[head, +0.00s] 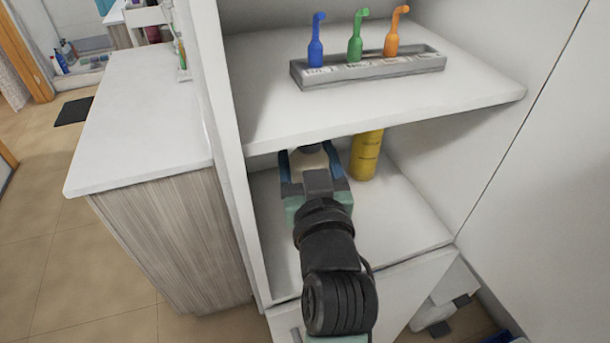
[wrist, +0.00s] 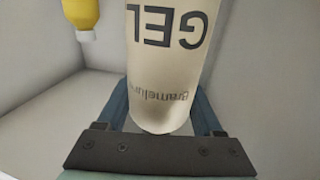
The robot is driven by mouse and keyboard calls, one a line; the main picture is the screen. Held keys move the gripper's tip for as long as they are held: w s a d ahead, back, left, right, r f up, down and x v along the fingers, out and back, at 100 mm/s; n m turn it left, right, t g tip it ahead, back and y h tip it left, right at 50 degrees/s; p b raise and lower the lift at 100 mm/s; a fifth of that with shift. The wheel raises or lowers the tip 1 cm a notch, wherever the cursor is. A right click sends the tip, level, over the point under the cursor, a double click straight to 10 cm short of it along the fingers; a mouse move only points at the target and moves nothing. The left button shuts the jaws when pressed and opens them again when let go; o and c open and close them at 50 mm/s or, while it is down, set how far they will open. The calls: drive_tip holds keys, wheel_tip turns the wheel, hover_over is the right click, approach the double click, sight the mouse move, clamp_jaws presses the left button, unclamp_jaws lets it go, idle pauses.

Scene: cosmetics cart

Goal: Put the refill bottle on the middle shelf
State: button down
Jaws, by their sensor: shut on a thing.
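The refill bottle is a pale, cream-coloured bottle marked GEL (wrist: 165,60) in the wrist view, where its lettering appears upside down. My gripper (head: 313,172) reaches into the compartment below the upper shelf. Its blue fingers (wrist: 162,112) are shut on the bottle, one on each side. In the head view only a small pale part of the bottle (head: 309,159) shows between the fingers; the upper shelf and my gripper hide the rest. The middle shelf (head: 400,225) lies below it. I cannot tell whether the bottle's base touches this shelf.
A yellow bottle (head: 366,156) stands on the same shelf, just right of my gripper; it also shows in the wrist view (wrist: 82,14). The upper shelf (head: 270,110) overhangs, bearing a grey tray (head: 420,62) with blue, green and orange bottles. The shelf's front right is clear.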

wheel_tip(320, 180, down, 7)
drive_tip(key=b, duration=0.1)
drive_tip(key=shift+w, duration=0.25)
drive_tip(key=shift+a, duration=0.1)
drive_tip(key=shift+c, duration=0.2)
unclamp_jaws()
drive_tip(key=shift+f, duration=0.15)
drive_tip(key=shift+s, duration=0.35)
drive_tip(key=s+d+b, duration=0.1)
drive_tip(key=s+b, duration=0.1)
drive_tip(key=s, duration=0.9)
drive_tip(key=shift+s+d+b, duration=0.15)
drive_tip(key=shift+d+b, duration=0.05)
drive_tip(key=shift+b, duration=0.15)
